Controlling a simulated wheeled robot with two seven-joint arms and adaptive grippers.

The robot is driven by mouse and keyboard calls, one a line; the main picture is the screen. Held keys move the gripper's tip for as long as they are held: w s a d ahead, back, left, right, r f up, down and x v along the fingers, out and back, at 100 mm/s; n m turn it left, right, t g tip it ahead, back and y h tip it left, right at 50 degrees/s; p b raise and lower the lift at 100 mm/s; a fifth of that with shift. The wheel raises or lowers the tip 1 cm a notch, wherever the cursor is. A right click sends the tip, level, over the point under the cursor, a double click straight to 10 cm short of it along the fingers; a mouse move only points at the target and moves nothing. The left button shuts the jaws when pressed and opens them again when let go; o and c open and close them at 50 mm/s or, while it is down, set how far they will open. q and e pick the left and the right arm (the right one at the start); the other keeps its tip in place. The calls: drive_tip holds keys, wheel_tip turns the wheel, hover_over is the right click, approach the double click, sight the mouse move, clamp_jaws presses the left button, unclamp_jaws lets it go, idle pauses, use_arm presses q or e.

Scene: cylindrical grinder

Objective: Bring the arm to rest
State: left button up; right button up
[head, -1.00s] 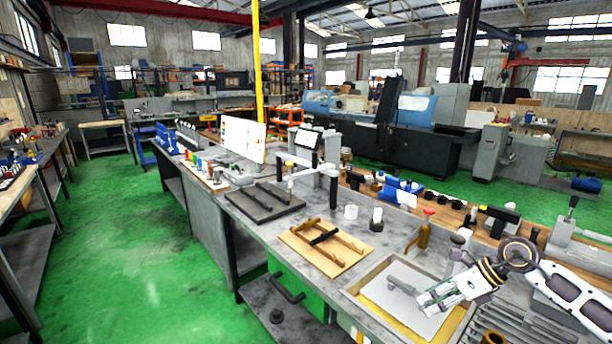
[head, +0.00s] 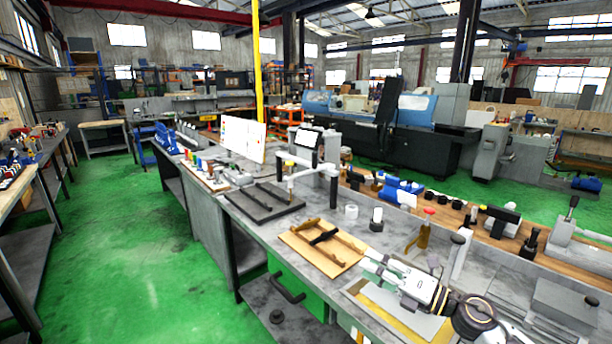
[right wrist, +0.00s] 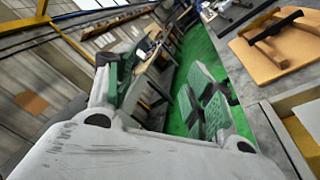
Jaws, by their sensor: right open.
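My right arm comes in from the lower right in the head view. My right gripper (head: 371,263) is open and empty, pointing left above the workbench. It appears over the far side of the shallow yellow-edged tray (head: 366,316), just right of the wooden board (head: 298,249). The gripper and wrist hide much of the tray. In the right wrist view, the pale gripper body fills the lower left, and nothing shows held in it. My left gripper is in neither view.
The workbench (head: 262,229) carries a dark board (head: 257,207), a brown handled tool (head: 420,238) and a grey stand (head: 331,165). A rail with small parts runs along its back. Open green floor (head: 130,260) lies left.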

drive_tip(key=d+f+m+t+h, duration=0.2)
drive_tip(key=d+m+t+h, duration=0.15)
drive_tip(key=m+h, duration=0.45)
drive_tip(key=d+f+m+t+h, duration=0.3)
drive_tip(key=d+m+h, duration=0.15)
drive_tip(key=m, duration=0.75)
drive_tip(key=s+d+f+m+g+h, duration=0.2)
drive_tip(key=s+f+m+g+h, duration=0.35)
drive_tip(key=f, duration=0.45)
drive_tip(key=s+a+f+m+g+y, duration=0.25)
drive_tip(key=s+f+g, duration=0.3)
drive_tip(key=s, duration=0.45)
drive_tip(key=s+a+f+m+g+y, duration=0.15)
drive_tip(key=s+f+m+g, duration=0.35)
drive_tip(key=s, duration=0.5)
wheel_tip(320, 180, down, 34)
drive_tip(key=s+r, duration=0.1)
drive_tip(key=s, duration=0.2)
drive_tip(key=s+d+f, duration=0.2)
drive_tip(key=s+f, duration=0.8)
drive_tip(key=s, duration=0.1)
drive_tip(key=s+d+f+n+g, duration=0.1)
drive_tip(key=s+f, duration=0.9)
drive_tip(key=s, duration=0.1)
drive_tip(key=shift+d+f+h, duration=0.25)
drive_tip(key=shift+d+h, duration=0.15)
